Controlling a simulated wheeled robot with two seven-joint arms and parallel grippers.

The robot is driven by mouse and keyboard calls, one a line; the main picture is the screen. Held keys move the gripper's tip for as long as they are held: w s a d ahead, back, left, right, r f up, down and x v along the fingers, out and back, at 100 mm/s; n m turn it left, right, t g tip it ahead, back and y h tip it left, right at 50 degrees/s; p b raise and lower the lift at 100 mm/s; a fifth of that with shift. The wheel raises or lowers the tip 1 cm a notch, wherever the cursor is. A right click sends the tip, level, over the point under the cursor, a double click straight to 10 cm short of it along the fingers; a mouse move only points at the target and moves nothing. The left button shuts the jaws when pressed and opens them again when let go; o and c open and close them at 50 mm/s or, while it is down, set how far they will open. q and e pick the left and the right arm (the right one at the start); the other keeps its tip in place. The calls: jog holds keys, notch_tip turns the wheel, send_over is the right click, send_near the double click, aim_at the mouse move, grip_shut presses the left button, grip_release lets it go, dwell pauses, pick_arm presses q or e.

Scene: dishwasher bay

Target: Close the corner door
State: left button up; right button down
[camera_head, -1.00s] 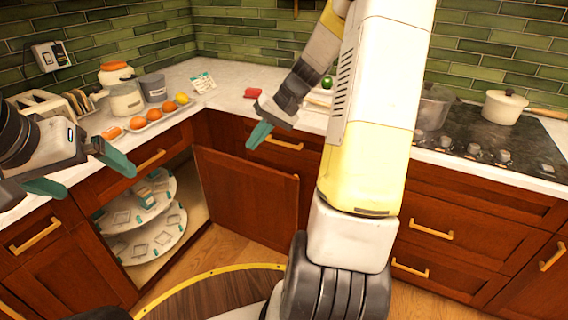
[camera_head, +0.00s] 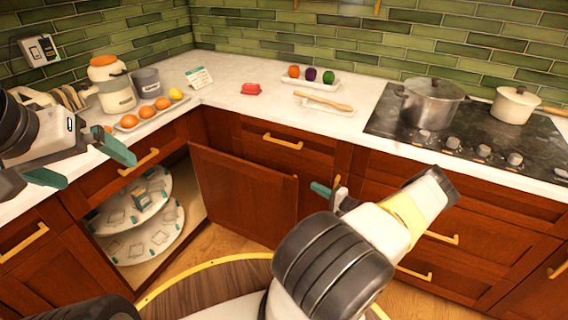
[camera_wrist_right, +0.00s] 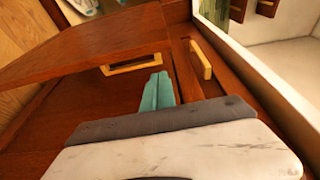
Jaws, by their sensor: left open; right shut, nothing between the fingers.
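The corner door (camera_head: 243,197) is a reddish-brown wooden panel. It stands open in the head view, and the corner cabinet (camera_head: 150,262) behind it shows two round white shelves. My right gripper (camera_head: 321,189) is just right of the door's right edge; I cannot tell whether it touches. In the right wrist view its teal fingers (camera_wrist_right: 158,91) are together with nothing between them, beside a wooden panel (camera_wrist_right: 90,47) that looks like the door. My left gripper (camera_head: 82,166) is open and empty at the left, by the counter edge above the cabinet.
The counter (camera_head: 225,100) holds a tray of orange items (camera_head: 150,114), a jar (camera_head: 115,88), a red item (camera_head: 250,89) and a tray with a wooden spoon (camera_head: 325,104). Pots (camera_head: 430,102) stand on the cooktop. Drawer handles (camera_head: 283,142) stick out above the door.

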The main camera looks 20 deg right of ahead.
jog(key=w+a+f+m+h, duration=0.1)
jog(key=w+a+f, duration=0.1)
jog(key=w, duration=0.6)
jog(key=shift+w+a+t, duration=0.25)
jog(key=shift+w+t, duration=0.05)
jog(key=shift+w, duration=0.1)
